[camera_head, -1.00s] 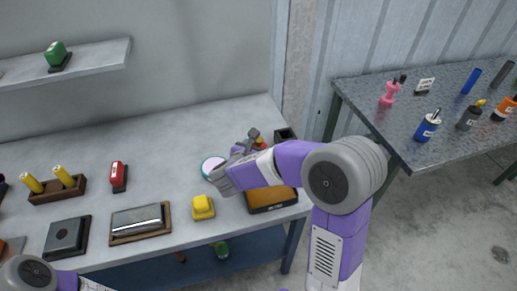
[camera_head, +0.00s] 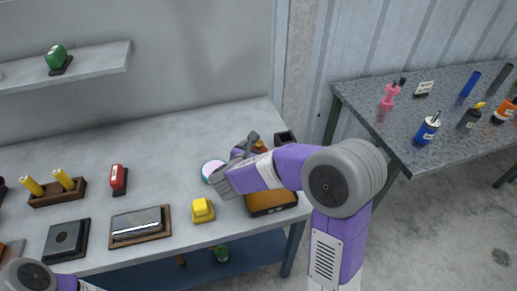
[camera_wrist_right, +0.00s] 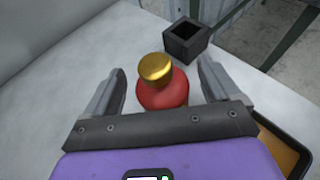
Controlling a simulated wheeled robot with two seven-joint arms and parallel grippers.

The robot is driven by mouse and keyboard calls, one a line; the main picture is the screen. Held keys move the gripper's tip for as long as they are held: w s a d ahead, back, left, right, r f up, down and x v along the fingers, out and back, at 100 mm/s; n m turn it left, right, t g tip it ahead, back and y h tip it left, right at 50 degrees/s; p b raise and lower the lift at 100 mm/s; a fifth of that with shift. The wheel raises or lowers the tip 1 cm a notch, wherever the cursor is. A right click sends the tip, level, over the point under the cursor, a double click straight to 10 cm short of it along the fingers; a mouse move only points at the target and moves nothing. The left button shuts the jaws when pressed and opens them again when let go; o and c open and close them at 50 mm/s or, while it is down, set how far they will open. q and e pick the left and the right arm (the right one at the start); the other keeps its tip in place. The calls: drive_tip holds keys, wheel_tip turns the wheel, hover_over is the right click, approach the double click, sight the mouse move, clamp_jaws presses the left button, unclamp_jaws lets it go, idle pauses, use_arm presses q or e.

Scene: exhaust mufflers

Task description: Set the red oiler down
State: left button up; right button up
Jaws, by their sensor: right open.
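The red oiler (camera_wrist_right: 163,92), with a gold cap, stands upright on the light grey bench (camera_wrist_right: 75,55) in the right wrist view. My right gripper (camera_wrist_right: 162,75) is open, with one finger on each side of the oiler and a gap showing at both sides. In the head view, the red oiler (camera_head: 261,147) is mostly hidden behind my right gripper (camera_head: 250,146) near the bench's back right corner. The oiler's base is hidden by the gripper body in the wrist view. My left arm shows at the bottom left, but its gripper is out of frame.
A dark open square box (camera_head: 285,137) stands just beyond the oiler. An orange-filled dark tray (camera_head: 273,208), a yellow block (camera_head: 202,210) and a round pale disc (camera_head: 208,168) are close to my right arm. The bench's back middle is clear.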

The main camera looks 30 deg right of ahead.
drive_tip(key=p+v, duration=0.1)
drive_tip(key=v, duration=1.1)
drive_tip(key=shift+p, duration=0.3)
